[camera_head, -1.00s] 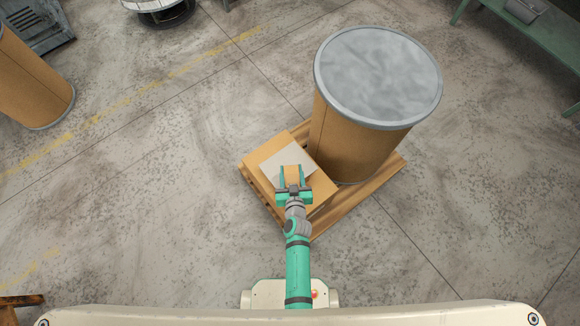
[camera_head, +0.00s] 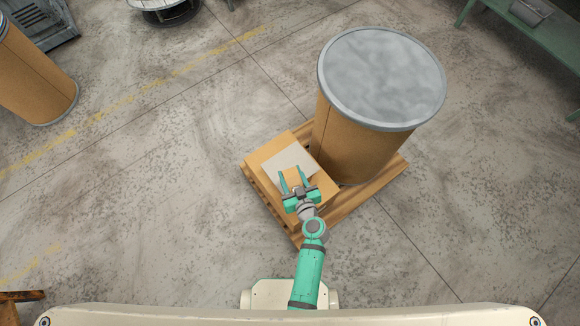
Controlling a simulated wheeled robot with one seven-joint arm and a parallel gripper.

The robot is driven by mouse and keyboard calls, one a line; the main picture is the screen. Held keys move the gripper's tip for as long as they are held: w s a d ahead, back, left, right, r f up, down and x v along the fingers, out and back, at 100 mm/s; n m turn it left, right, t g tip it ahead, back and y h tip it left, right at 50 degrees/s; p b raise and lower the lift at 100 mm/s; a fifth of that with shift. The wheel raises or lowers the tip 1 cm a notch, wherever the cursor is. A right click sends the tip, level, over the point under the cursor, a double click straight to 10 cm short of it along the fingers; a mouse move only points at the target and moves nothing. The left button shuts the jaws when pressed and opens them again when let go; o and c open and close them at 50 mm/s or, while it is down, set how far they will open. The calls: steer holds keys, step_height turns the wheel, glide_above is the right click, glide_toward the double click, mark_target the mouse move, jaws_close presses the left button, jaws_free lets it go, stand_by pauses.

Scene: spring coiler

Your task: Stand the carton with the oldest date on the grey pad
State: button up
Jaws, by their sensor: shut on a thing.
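A small brown carton (camera_head: 293,179) is between the fingers of my gripper (camera_head: 293,178), which is shut on it. The carton is at the near part of the pale grey pad (camera_head: 287,157). I cannot tell whether it touches the pad or hangs above it. The pad lies on top of a large cardboard box (camera_head: 262,154). My gripper covers part of the pad and of the box top. No date can be read on the carton, and no other small carton shows.
The box stands on a wooden pallet (camera_head: 355,207) beside a tall brown drum (camera_head: 352,140) with a grey lid, close on the right. Another drum (camera_head: 35,80) stands at the far left. A green bench (camera_head: 545,40) is at the upper right.

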steer(key=r+n+y, duration=0.1)
steer(key=r, duration=0.1)
steer(key=s+a+r+n+g+y, duration=0.1)
steer(key=r, duration=0.1)
steer(key=s+a+r+n+y, duration=0.1)
steer(key=r, duration=0.1)
steer(key=shift+a+r+g, duration=0.1)
steer(key=shift+g, duration=0.2)
steer(key=shift+a+r+y, duration=0.1)
steer(key=shift+y, duration=0.2)
steer(key=w+f, duration=0.4)
steer(key=w, duration=0.5)
glide_above(285, 161)
step_height(285, 161, down, 6)
steer(key=shift+f, duration=1.45)
steer(key=o, duration=1.5)
steer(key=shift+f, duration=0.15)
